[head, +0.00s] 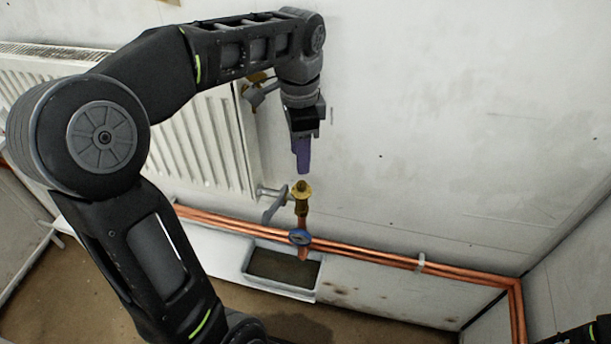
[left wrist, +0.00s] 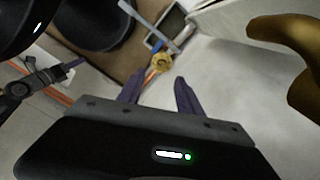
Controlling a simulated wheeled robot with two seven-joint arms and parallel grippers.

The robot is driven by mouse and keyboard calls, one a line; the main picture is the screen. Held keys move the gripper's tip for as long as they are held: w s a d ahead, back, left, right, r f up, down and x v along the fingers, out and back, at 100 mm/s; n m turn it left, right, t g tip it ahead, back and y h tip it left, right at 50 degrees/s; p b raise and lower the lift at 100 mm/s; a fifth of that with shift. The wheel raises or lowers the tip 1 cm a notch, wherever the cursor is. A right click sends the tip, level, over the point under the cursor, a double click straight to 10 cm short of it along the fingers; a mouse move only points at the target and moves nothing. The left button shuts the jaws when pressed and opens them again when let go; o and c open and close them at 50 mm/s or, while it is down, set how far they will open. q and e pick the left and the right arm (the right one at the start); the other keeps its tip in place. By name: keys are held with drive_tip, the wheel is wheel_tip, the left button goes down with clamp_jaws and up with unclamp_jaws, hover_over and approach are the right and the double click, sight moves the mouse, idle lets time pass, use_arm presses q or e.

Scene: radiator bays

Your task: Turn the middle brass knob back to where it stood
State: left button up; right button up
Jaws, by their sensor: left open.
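A brass knob (head: 302,190) tops an upright valve on a copper pipe beside the radiator. It also shows in the left wrist view (left wrist: 162,63), beyond my fingertips. Another brass fitting (head: 258,78) is partly hidden behind my arm near the radiator's top. I cannot tell from these views which is the middle one. My left gripper (head: 303,158) points down above the lower knob, open, empty and apart from it. Its purple fingers (left wrist: 160,92) frame the knob from above.
A grey lever (head: 275,204) stands left of the lower knob, and a blue round handle (head: 300,237) sits below it. A tray (head: 314,276) lies underneath. Copper pipes (head: 385,257) run along the wall. The white radiator (head: 205,140) is left. The wall right of my gripper is clear.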

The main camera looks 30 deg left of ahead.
sight(301, 183)
use_arm(q)
drive_tip(key=shift+w+a+f, duration=0.15)
drive_tip(key=shift+w+f, duration=0.15)
drive_tip(key=shift+f, duration=0.1)
drive_tip(key=shift+r, duration=0.1)
drive_tip(key=shift+s, duration=0.15)
drive_tip(key=shift+f, duration=3.95)
clamp_jaws()
